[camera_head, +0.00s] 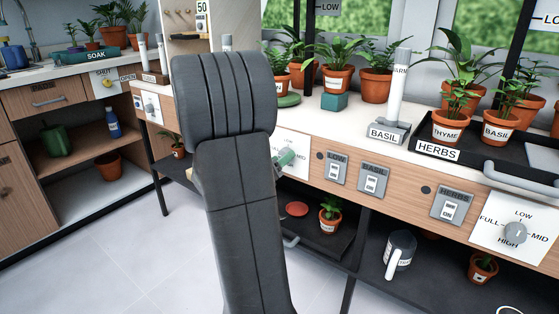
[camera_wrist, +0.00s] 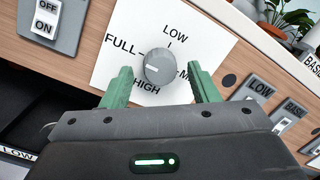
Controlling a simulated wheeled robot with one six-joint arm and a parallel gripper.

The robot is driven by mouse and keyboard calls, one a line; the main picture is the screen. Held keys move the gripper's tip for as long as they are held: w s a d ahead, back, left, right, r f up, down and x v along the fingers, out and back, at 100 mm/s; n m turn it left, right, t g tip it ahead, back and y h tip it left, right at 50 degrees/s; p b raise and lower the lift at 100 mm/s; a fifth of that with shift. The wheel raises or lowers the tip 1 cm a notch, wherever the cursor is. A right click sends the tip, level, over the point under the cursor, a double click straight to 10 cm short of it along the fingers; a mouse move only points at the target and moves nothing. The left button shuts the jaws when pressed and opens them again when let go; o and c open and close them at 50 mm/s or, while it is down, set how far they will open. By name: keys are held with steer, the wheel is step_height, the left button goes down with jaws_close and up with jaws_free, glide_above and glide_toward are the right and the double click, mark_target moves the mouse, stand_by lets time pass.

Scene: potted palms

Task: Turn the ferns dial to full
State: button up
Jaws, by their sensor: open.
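A round grey dial (camera_wrist: 158,66) sits on a white plate marked LOW, MID, HIGH and FULL in the wrist view. A light mark shows on the dial's left side, between the FULL and HIGH labels; its exact setting is hard to tell. No plant name is readable on this plate. My gripper (camera_wrist: 161,76) is open, with its green fingers at the left and right of the dial; I cannot tell whether they touch it. In the head view my arm hides the dial, and part of my gripper (camera_head: 284,160) shows beside the white plate (camera_head: 295,143).
Another dial (camera_head: 515,233) is at the right, near the HERBS switch (camera_head: 452,207). LOW (camera_head: 337,168) and BASIL (camera_head: 373,180) switches are between. Potted plants and a black HERBS tray (camera_head: 470,155) stand on the counter. The floor at left is clear.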

steer(key=p+v, duration=0.2)
steer(key=v, duration=1.1)
steer(key=shift+s, duration=0.15)
steer(key=b+x, duration=0.2)
steer(key=x, duration=1.1)
steer(key=shift+w, duration=0.3)
steer(key=p+v, duration=0.2)
steer(key=v, duration=1.2)
steer(key=w+d+n+y, duration=0.1)
steer(key=w+d+n, duration=0.3)
steer(key=n, duration=0.5)
steer(key=w+d+r+n+y+b, duration=0.1)
steer(key=w+d+n, duration=0.3)
steer(key=w+n, duration=0.3)
steer(key=shift+d+r+n, duration=0.3)
steer(key=shift+r+n, duration=0.05)
steer(key=shift+n, duration=1.05)
